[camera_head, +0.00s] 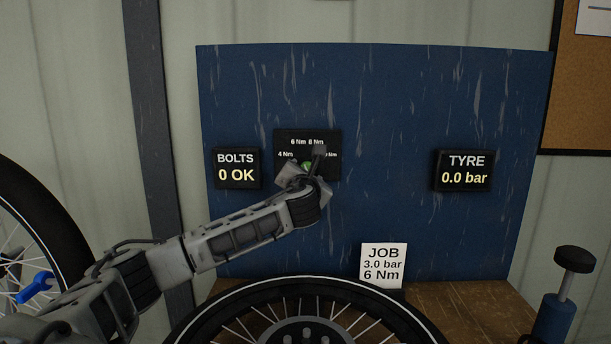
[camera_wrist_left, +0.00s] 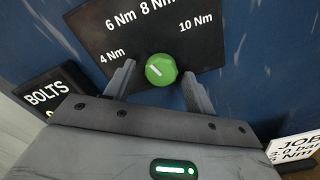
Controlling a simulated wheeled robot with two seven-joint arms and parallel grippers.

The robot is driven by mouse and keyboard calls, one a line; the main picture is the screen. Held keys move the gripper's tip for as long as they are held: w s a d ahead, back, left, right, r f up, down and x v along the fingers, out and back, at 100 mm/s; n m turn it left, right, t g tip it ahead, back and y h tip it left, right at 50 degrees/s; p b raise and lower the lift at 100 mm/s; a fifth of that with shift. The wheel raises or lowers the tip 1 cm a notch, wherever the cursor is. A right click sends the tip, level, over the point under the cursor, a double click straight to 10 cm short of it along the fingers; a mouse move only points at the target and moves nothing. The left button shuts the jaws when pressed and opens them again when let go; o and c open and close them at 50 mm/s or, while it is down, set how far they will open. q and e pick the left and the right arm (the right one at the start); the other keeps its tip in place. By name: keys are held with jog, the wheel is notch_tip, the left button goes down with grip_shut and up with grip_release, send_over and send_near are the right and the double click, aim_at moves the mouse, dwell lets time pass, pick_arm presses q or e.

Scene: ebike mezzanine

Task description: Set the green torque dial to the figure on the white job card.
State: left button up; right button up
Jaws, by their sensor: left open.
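The green torque dial (camera_wrist_left: 161,70) sits on a black plate (camera_wrist_left: 190,52) marked 4, 6, 8 and 10 Nm. Its white mark lies on the left part of the knob and slants up-left; I cannot tell exactly which figure it meets. My left gripper (camera_wrist_left: 158,74) is open, with one finger on each side of the dial and gaps showing. In the head view my left gripper (camera_head: 309,168) covers most of the dial (camera_head: 306,167). The white job card (camera_head: 383,266) reads 3.0 bar and 6 Nm. My right gripper is not in view.
A BOLTS display (camera_head: 237,168) reads 0 OK, left of the plate on the blue board (camera_head: 400,105). A TYRE display (camera_head: 465,171) reads 0.0 bar at the right. A wheel (camera_head: 305,285) lies in front on the wooden bench (camera_head: 470,305). A black-topped pump (camera_head: 560,305) stands right.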

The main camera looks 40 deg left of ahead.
pick_arm(q)
jog(key=shift+s+d, duration=0.1)
jog(key=b+v, duration=0.2)
jog(key=v, duration=1.3)
jog(key=shift+s+d, duration=0.2)
jog(key=shift+s, duration=0.1)
